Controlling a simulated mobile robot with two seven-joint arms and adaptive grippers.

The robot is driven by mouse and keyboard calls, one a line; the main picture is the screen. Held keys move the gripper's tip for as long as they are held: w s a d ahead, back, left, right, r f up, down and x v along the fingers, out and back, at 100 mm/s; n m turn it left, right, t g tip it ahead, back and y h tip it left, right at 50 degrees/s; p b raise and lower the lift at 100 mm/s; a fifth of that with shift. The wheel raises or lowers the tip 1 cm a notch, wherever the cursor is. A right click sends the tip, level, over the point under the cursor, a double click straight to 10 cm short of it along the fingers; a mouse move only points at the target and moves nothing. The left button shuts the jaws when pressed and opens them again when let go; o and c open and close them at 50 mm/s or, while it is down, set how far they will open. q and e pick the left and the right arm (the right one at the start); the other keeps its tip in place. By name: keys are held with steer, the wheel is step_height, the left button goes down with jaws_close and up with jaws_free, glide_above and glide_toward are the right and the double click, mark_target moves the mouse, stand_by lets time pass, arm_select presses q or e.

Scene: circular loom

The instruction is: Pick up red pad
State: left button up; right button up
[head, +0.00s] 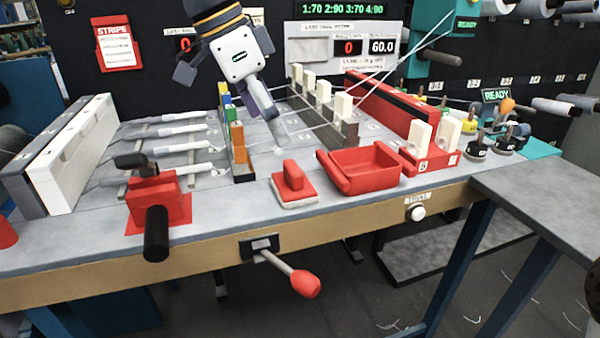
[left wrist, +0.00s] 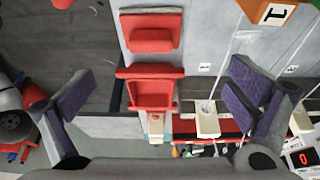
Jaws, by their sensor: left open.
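The red pad (head: 293,186) is a block with a raised red grip and a pale underside. It lies flat near the table's front edge, left of the red tray (head: 372,186). The pad also shows at the top of the left wrist view (left wrist: 151,33), with the tray (left wrist: 151,92) below it. My left gripper (head: 238,105) hangs from above, over the loom area behind the pad. Its purple-lined fingers are spread wide and empty in the left wrist view (left wrist: 163,80), apart from the pad. My right gripper is not in view.
Coloured blocks (head: 238,145) stand in a row behind and left of the pad. A red crank unit (head: 158,200) is at the left, and a red lever (head: 303,283) sticks out from the front. White threads and pegs (head: 342,106) fill the area behind the tray.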

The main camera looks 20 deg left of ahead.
mark_target(292, 166)
arm_select(q)
steer(key=x, duration=0.3)
steer(key=s+x, duration=0.1)
steer(key=x, duration=0.5)
steer(key=shift+s+d+f, duration=0.15)
steer(key=shift+s+f, duration=0.1)
steer(key=shift+w+d+f, duration=0.1)
steer(key=shift+f, duration=0.15)
steer(key=c, duration=1.5)
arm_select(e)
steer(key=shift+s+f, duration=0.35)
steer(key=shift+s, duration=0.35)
arm_select(q)
steer(key=shift+r, duration=0.1)
steer(key=shift+r, duration=0.3)
step_height(292, 166, up, 4)
steer(key=shift+f, duration=0.25)
steer(key=shift+c, duration=0.7)
steer(key=s+d+r+p, duration=0.2)
steer(key=s+r, duration=0.6)
steer(key=s, duration=0.5)
steer(key=shift+s+d+r, duration=0.3)
steer(key=shift+d+r, duration=0.1)
steer(key=shift+d, duration=0.1)
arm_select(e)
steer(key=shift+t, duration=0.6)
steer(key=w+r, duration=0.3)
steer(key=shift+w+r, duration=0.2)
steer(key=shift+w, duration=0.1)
